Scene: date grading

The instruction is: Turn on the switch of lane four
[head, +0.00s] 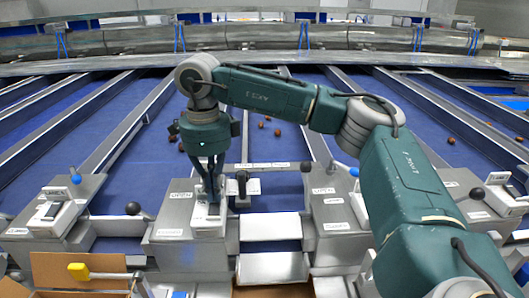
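Grey control boxes with small white switch units stand in a row along the near side of the blue lanes. My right gripper (212,194) points down at the switch unit (206,222) on the second box from the left. Its fingers look closed together, with nothing visible between them. The tips are at or just above the switch; I cannot tell if they touch. The fingers partly hide the switch, so its position cannot be read. Lane labels are too small to read surely. My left gripper is not in view.
Neighbouring switch units stand at left (47,212) and far right (503,198). A black-knobbed lever (241,178) stands just right of my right gripper. A cardboard box (50,268) and a yellow-ended handle (79,271) are at the lower left. Dates lie on the blue lanes.

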